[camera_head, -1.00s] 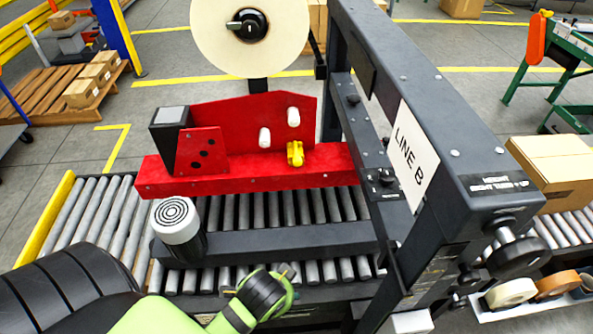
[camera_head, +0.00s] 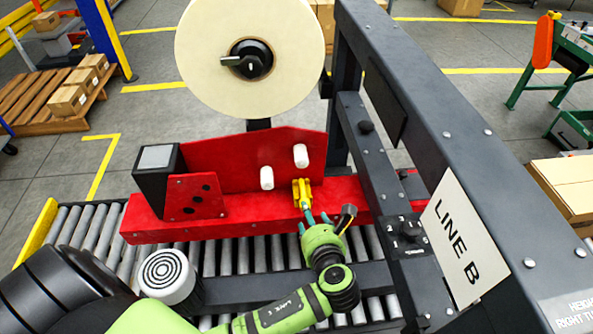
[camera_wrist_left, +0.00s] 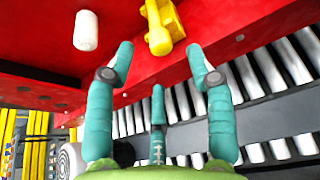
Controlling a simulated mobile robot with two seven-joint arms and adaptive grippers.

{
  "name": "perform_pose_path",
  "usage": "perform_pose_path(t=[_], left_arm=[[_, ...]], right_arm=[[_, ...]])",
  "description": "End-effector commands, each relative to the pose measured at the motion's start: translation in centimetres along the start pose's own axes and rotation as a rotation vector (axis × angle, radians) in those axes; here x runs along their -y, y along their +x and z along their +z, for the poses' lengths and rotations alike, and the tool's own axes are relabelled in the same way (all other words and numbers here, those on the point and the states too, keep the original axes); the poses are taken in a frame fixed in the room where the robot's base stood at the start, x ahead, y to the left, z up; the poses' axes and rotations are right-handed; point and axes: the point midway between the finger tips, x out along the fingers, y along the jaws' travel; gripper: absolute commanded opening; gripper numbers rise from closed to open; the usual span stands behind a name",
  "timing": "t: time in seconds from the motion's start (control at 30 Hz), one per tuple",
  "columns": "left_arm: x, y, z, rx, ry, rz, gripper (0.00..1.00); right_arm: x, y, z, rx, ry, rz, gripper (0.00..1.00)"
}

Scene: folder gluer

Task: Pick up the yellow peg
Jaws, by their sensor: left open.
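The yellow peg (camera_head: 301,191) sits on the red machine block (camera_head: 240,206), just below two white rollers. In the left wrist view the yellow peg (camera_wrist_left: 159,28) is at the top, ahead of and between the fingers. My left gripper (camera_head: 307,222) is just in front of the peg in the head view, its fingertips close to it. In the left wrist view my left gripper (camera_wrist_left: 160,65) has its teal fingers spread apart with nothing between them. I cannot tell whether a fingertip touches the peg. My right gripper is not in view.
White rollers (camera_head: 267,178) stick out close to the peg. The dark frame post with the LINE B sign (camera_head: 455,245) stands right of my left arm. A roller conveyor (camera_head: 236,257) runs below the red block. A large tape roll (camera_head: 249,57) is above.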

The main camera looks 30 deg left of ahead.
Motion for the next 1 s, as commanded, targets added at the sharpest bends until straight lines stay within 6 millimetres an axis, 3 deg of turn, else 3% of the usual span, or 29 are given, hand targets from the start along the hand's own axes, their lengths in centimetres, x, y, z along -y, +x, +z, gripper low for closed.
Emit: perform_pose_path(t=[0.1, 0.17, 0.4, 0.5, 0.67, 0.8, 0.9, 0.97, 1.0], left_arm=[[0.1, 0.3, 0.1, 0.007, 0.018, -0.001, 0.54], [0.1, 0.9, 0.2, 0.007, 0.021, 0.000, 0.54], [0.0, 3.7, 0.0, 0.006, 0.020, 0.001, 0.54], [-0.1, 5.2, -0.2, 0.006, 0.019, 0.002, 0.54], [0.0, 6.8, -0.3, 0.006, 0.018, 0.000, 0.54], [0.1, 7.0, -0.5, 0.005, 0.016, -0.002, 0.54], [0.1, 7.0, -0.5, 0.004, 0.016, -0.002, 0.54], [0.1, 7.0, -0.5, 0.004, 0.016, -0.002, 0.34], [0.1, 7.0, -0.5, 0.004, 0.016, -0.001, 0.18]], right_arm=[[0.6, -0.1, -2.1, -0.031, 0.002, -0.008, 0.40], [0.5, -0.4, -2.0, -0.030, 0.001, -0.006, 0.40], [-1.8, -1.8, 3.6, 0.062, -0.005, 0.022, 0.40], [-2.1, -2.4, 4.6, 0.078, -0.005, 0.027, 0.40], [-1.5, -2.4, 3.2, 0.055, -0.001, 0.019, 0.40], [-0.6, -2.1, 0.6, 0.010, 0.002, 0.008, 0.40], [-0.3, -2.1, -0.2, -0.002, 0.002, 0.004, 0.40], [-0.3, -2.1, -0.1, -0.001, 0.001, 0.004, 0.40], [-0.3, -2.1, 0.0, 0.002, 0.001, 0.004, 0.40]])
